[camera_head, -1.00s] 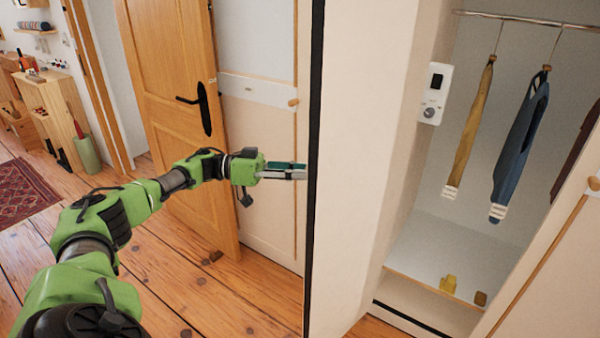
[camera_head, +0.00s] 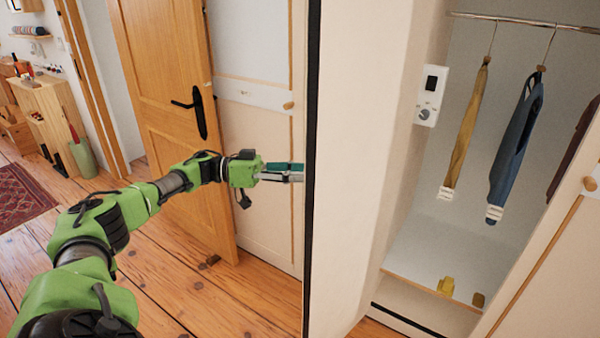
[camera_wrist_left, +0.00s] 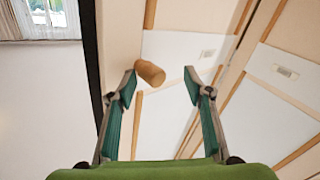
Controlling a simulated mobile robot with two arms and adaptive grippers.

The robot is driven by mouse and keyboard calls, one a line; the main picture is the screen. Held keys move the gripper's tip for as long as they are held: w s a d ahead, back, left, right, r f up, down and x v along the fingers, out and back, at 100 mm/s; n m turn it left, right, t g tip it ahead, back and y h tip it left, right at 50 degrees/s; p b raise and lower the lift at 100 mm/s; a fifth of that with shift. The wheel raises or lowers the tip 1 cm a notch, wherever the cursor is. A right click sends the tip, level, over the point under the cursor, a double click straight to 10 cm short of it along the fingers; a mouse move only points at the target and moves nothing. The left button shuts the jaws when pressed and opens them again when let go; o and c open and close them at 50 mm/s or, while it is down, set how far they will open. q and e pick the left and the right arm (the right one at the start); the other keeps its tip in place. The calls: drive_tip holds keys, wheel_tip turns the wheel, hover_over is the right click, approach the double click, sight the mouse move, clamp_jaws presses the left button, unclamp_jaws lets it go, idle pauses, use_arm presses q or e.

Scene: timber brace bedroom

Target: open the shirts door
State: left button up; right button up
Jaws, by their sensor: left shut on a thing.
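A tall pale wardrobe door (camera_head: 355,150) with a black edge stands swung out in the head view, its inner face toward me. To its right the compartment (camera_head: 425,245) is open, with yellow (camera_head: 466,130) and blue (camera_head: 516,145) garments hanging from a rail. My left gripper (camera_head: 300,172) is at the outer side of this door, its tips partly hidden by the black edge. In the left wrist view a round wooden knob (camera_wrist_left: 150,72) shows between the fingertips of the gripper (camera_wrist_left: 160,80), which is shut on it. My right gripper is not in view.
A brown panelled room door (camera_head: 165,110) stands ajar behind my left arm. Another pale panel with a wooden knob (camera_head: 288,105) is behind the gripper. A pale door (camera_head: 550,260) with a knob is at right. The plank floor at lower left is clear.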

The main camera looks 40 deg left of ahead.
use_arm(q)
drive_tip(key=shift+w+a+r, duration=0.15)
drive_tip(key=shift+w+r, duration=0.05)
drive_tip(key=v, duration=1.2)
drive_tip(key=shift+s+f, duration=0.15)
drive_tip(key=shift+f, duration=0.05)
